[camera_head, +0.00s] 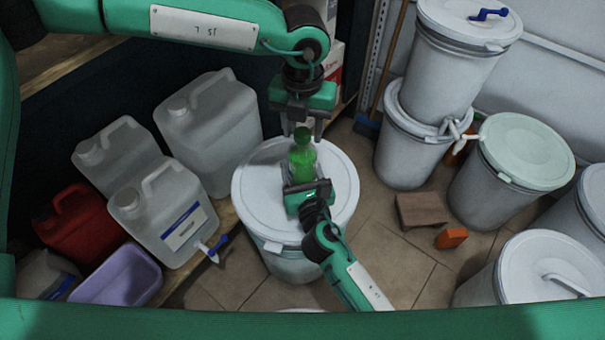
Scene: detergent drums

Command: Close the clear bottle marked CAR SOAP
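A small clear bottle (302,164) with green contents stands upright on the white lid of a drum (262,190) in the middle. Its green top (302,134) shows, but no marking is readable. My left gripper (303,129) points down from above, with its fingers apart on either side of the bottle's top; a gap shows between them. My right gripper (302,172) reaches in from below, with its fingers at both sides of the bottle's lower body, and appears shut on it. The gripper partly hides the bottle's base.
Clear jugs (212,130), a red can (80,226) and a purple tub (118,276) stand at left. White drums (427,75) crowd the right. A brown block (421,209) and an orange piece (451,238) lie on the tiled floor.

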